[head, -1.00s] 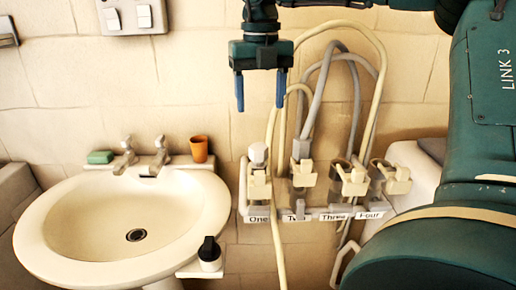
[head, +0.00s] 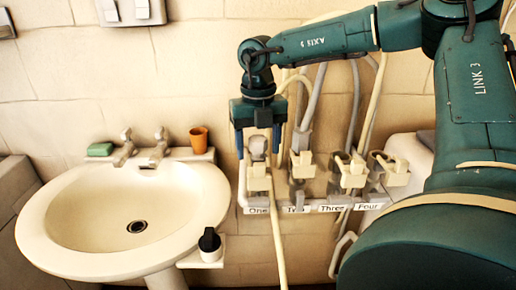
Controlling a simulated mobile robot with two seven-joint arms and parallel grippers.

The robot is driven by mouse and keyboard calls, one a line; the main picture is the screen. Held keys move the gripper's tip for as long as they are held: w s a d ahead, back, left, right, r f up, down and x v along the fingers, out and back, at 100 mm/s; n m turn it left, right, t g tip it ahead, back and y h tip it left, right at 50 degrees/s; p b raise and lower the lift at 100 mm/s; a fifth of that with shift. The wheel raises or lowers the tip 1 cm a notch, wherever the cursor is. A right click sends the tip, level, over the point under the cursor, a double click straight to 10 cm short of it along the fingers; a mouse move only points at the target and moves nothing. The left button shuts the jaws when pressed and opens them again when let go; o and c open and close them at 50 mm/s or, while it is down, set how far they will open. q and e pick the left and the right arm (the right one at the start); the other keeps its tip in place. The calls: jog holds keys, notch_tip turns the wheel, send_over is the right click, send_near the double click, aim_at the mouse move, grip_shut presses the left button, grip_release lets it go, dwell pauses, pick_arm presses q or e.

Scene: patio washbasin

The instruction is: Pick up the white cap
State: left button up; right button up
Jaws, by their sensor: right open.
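The white cap (head: 258,147) sits at the top of the leftmost holder on the wall rack (head: 315,207), above the label One. It looks greyish white and rounded. My right gripper (head: 258,142) points down, with one blue finger on each side of the cap. The fingers are open, and I cannot tell whether either touches the cap. My left gripper is not in view.
Cream clips and hoses (head: 351,174) fill the other holders, close to the right of the gripper. The washbasin (head: 45,240) is on the left, with taps, green soap (head: 100,149) and an orange cup (head: 199,140). A black-topped container (head: 209,241) stands on a small ledge.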

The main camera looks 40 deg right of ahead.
jog(key=shift+f, duration=0.2)
jog(key=shift+c, duration=0.5)
jog(key=c, duration=1)
jog(key=shift+o, duration=0.2)
